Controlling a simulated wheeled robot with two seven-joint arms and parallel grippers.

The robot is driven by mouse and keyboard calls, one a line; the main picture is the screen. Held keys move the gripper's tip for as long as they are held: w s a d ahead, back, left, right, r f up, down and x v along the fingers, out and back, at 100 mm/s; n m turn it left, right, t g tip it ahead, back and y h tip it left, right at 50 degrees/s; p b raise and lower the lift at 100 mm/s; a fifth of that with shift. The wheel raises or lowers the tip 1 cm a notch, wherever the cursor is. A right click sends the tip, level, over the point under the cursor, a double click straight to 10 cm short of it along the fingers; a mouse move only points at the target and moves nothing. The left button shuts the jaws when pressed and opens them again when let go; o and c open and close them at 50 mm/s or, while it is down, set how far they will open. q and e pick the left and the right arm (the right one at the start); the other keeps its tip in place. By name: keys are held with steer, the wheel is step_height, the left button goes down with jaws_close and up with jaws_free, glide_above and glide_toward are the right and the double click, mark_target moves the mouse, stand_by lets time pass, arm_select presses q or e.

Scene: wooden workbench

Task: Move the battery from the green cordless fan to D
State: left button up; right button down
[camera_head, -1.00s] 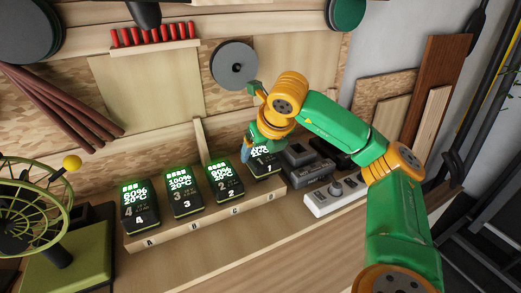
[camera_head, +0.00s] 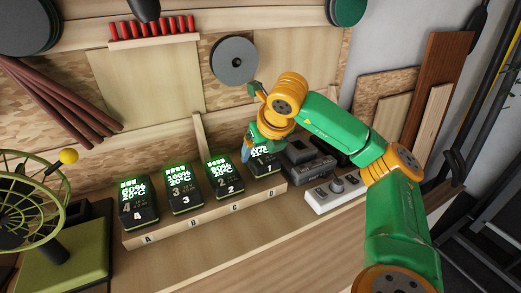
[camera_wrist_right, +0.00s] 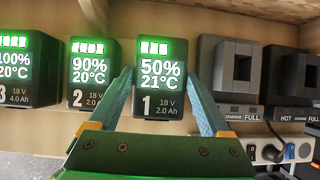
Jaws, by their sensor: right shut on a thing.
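The battery marked 1 (camera_wrist_right: 158,104) has a lit display reading 50% and 21°C. In the head view this battery (camera_head: 266,167) is at the D end of the wooden rack (camera_head: 203,225), partly hidden by my right gripper (camera_head: 250,153). In the right wrist view my gripper (camera_wrist_right: 158,84) has a blue finger on each side of battery 1 and is shut on it. The green cordless fan (camera_head: 62,262) stands at the far left. Its battery socket is not visible. My left gripper is not in view.
Batteries 4 (camera_head: 138,207), 3 (camera_head: 184,190) and 2 (camera_head: 226,180) stand at A, B and C. Dark chargers (camera_head: 308,160) and a white power strip (camera_head: 336,196) are right of the rack. The bench front is clear.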

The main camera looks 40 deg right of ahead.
steer(key=shift+f+b, duration=1.05)
steer(key=shift+f, duration=0.15)
steer(key=shift+r, duration=0.1)
jaws_free()
steer(key=v, duration=0.6)
steer(key=shift+s+r, duration=0.1)
steer(key=shift+r, duration=0.25)
steer(key=shift+s+a+r, duration=0.15)
steer(key=shift+s+r, duration=0.05)
steer(key=shift+s, duration=0.05)
